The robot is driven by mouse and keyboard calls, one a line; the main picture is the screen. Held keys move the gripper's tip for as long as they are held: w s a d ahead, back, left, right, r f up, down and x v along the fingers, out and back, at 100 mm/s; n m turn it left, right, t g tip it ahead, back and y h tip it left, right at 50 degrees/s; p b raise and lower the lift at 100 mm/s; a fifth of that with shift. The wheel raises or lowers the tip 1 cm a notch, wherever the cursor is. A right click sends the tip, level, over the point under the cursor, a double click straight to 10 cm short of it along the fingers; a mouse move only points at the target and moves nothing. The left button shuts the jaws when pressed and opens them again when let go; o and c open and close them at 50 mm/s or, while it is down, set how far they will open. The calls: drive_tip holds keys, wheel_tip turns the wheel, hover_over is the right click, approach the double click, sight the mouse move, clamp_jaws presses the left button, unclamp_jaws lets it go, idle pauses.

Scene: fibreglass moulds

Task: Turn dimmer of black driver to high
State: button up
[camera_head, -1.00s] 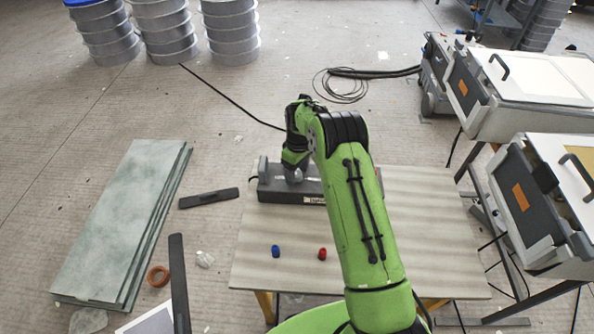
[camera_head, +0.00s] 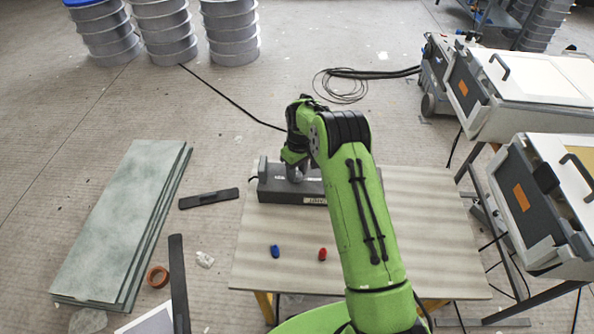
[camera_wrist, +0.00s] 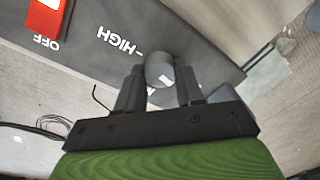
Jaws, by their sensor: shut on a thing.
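The black driver (camera_head: 285,196) is a long dark box on the far left part of the table. In the wrist view its dark top (camera_wrist: 95,60) carries the word HIGH and a red switch (camera_wrist: 45,18) beside the word OFF. The dimmer is a round grey knob (camera_wrist: 159,70) with a small white mark, which points toward the lower right of the wrist view. My gripper (camera_wrist: 160,82) is shut on the knob, one finger on each side. In the head view my gripper (camera_head: 295,175) is over the driver, partly hidden by my arm.
The pale table (camera_head: 420,225) has a blue piece (camera_head: 275,251) and a red piece (camera_head: 322,254) near its front. Grey-white machines (camera_head: 545,200) stand close at the right. Stacked boards (camera_head: 120,220) lie on the floor at the left.

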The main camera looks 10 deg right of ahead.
drive_tip(key=m, duration=0.4)
drive_tip(key=shift+m, duration=0.3)
drive_tip(key=m+b, duration=0.1)
drive_tip(key=m, duration=0.3)
drive_tip(key=shift+m, duration=0.3)
drive_tip(key=m, duration=0.3)
drive_tip(key=shift+s+m+t, duration=0.1)
drive_tip(key=shift+m+t, duration=0.2)
drive_tip(key=m, duration=0.4)
drive_tip(key=shift+m+b, duration=0.3)
drive_tip(key=shift+b, duration=0.05)
drive_tip(key=m, duration=0.4)
drive_tip(key=shift+h+b, duration=0.3)
drive_tip(key=shift+b, duration=0.1)
drive_tip(key=m, duration=0.4)
drive_tip(key=shift+b, duration=0.35)
drive_tip(key=m+b, duration=0.1)
drive_tip(key=m, duration=0.3)
drive_tip(key=shift+a+m, duration=0.1)
drive_tip(key=shift+m, duration=0.2)
drive_tip(key=shift+m+b, duration=0.75)
drive_tip(key=shift+m, duration=1.05)
